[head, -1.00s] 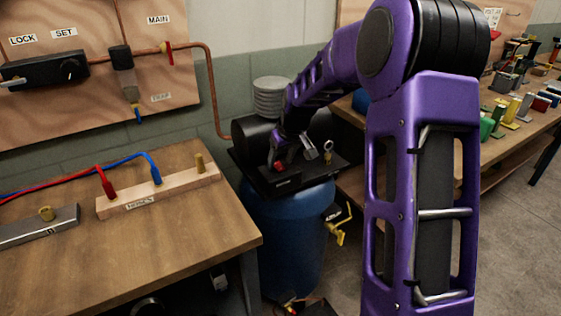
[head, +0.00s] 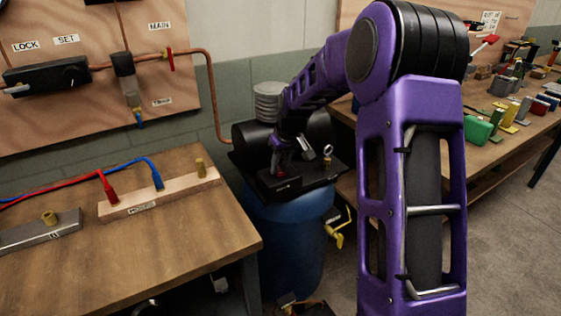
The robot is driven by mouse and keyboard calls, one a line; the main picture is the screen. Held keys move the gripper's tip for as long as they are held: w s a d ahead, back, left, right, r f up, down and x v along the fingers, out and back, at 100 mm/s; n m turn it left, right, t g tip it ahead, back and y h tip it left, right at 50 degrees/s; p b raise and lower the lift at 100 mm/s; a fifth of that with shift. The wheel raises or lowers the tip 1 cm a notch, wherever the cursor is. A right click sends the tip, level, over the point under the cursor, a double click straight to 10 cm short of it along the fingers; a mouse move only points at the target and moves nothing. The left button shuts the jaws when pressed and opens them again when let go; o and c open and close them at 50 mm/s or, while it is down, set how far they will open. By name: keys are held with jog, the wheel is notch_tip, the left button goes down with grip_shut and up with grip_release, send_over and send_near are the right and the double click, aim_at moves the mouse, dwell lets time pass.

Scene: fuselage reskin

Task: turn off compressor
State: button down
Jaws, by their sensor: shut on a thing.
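The compressor has a blue tank (head: 287,245) with a black motor (head: 252,135) and a ribbed grey filter (head: 268,101) on top. A small black switch box (head: 279,187) with a red part (head: 282,172) sits on its top plate. My gripper (head: 283,165) is at the switch box, beside or on the red part. It looks shut on the red switch, though the fingertips are small and partly hidden by my arm.
A copper pipe (head: 215,100) runs down the wall behind. A bench (head: 500,150) with many tools is at right. A yellow valve (head: 338,236) sticks out from the tank's right side. Bare floor lies at lower right.

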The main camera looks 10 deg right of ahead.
jog(key=shift+w+a+r+g+p, duration=0.2)
jog(key=shift+r+g+p, duration=0.3)
jog(key=shift+p, duration=0.65)
jog(key=shift+w+f+g+h+p, duration=0.1)
jog(key=shift+f+g+h+p, duration=0.35)
jog(key=shift+p, duration=0.3)
jog(key=shift+d, duration=0.1)
jog(key=c, duration=0.6)
grip_release()
jog(key=shift+c, duration=0.2)
jog(key=shift+r, duration=0.15)
notch_tip(320, 180, up, 17)
jog(key=s+p, duration=0.1)
jog(key=s, duration=0.1)
jog(key=shift+s+d, duration=0.15)
jog(key=shift+d, duration=0.2)
